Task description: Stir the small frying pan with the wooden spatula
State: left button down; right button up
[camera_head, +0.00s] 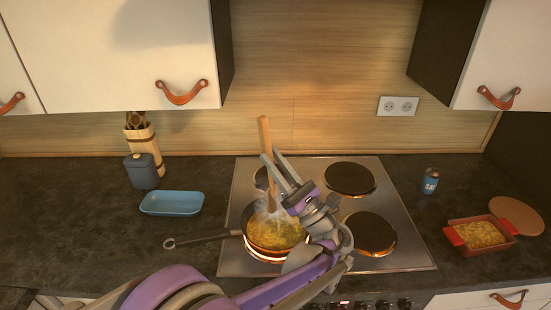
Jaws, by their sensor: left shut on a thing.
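The small frying pan (276,251) sits on the front left burner of the stove, with its dark handle pointing left. It holds yellowish food, and a little steam rises from it. The wooden spatula (264,136) stands nearly upright, tilted slightly, with its lower end down at the pan. Steam and my gripper partly hide that lower end. My left gripper (272,170) is shut on the spatula above the pan. My left arm reaches in from the bottom and covers the right side of the pan. My right gripper is not in view.
The stove (400,251) has other empty burners. A blue tray (172,203), a dark canister (141,171) and a wooden utensil holder (148,146) stand left. On the right are a blue can (430,182), a red baking dish (508,228) with food and a round board (517,214). Cabinets hang above.

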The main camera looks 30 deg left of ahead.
aim_at(272, 181)
pick_arm(q)
notch_tip(272, 181, down, 8)
jog(key=b, duration=0.5)
jog(key=shift+w+d+r, duration=0.15)
jog(key=shift+r, duration=0.1)
jog(key=shift+d, duration=0.1)
